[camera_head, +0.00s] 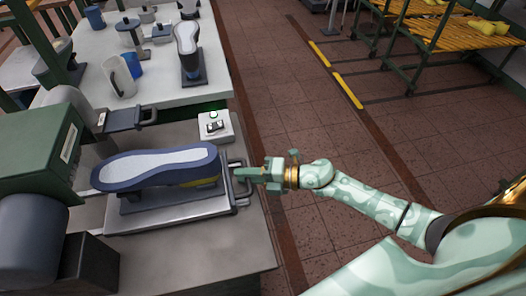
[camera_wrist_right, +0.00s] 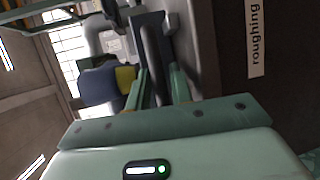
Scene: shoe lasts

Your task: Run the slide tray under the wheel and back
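The slide tray (camera_head: 170,215) is a pale plate on the bench, near the front-right edge, with a dark U-shaped handle (camera_head: 238,200) at its right end. A blue shoe last with a pale sole face (camera_head: 155,166) lies sole up on a dark holder on the tray. The last's blue and yellow end shows in the right wrist view (camera_wrist_right: 98,85). My right gripper (camera_head: 240,172) is at the handle. Its fingers (camera_wrist_right: 157,88) lie either side of a dark bar; whether they grip is unclear. I cannot make out the wheel. My left gripper is out of view.
A green machine housing (camera_head: 35,150) with grey cylinders stands left of the tray.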

